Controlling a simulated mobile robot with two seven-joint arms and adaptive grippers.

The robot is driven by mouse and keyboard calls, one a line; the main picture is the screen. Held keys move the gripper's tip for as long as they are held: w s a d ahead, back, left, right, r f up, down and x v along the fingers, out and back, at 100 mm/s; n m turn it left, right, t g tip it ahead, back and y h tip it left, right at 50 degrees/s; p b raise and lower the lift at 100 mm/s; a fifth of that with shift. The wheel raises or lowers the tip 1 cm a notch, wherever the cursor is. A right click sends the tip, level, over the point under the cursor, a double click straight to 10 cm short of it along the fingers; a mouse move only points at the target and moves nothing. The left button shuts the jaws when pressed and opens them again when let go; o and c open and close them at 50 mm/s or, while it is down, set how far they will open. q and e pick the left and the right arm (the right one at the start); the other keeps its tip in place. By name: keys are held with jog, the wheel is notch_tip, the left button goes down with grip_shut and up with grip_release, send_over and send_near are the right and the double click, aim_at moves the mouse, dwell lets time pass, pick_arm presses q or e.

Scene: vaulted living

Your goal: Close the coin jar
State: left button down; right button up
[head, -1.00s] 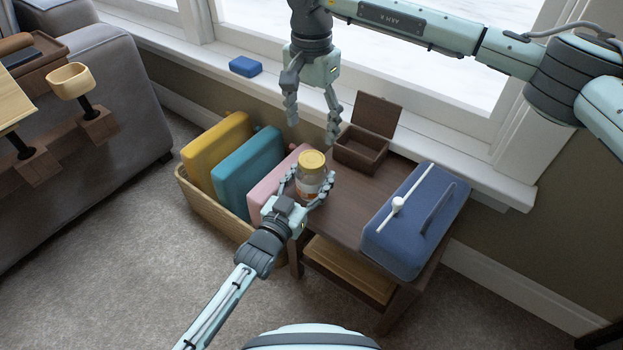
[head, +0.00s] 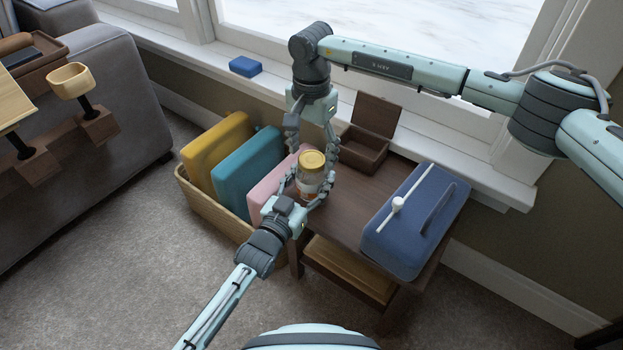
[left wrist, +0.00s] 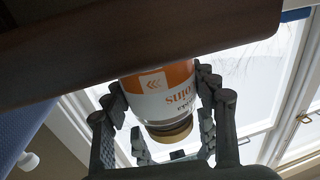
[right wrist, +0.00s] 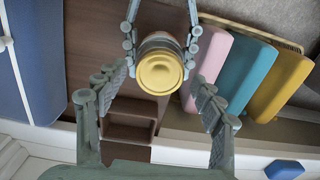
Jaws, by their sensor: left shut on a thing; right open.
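The coin jar (head: 309,184) is clear with an orange and white label and a gold lid (head: 313,160) on top. It stands upright at the left edge of the small brown table. My left gripper (head: 307,192) is shut around the jar's body; the label shows in the left wrist view (left wrist: 165,85). My right gripper (head: 312,147) points down just above and behind the lid, with its fingers spread. In the right wrist view the lid (right wrist: 159,71) lies beyond the open fingertips (right wrist: 158,85). Whether the lid sits fully on the jar cannot be told.
An open brown box (head: 362,150) stands behind the jar. A blue case (head: 418,225) with a white stick fills the table's right side. A wicker basket (head: 212,217) with yellow, teal and pink cases stands left. The window sill (head: 440,147) is behind.

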jog(key=shift+f, duration=0.3)
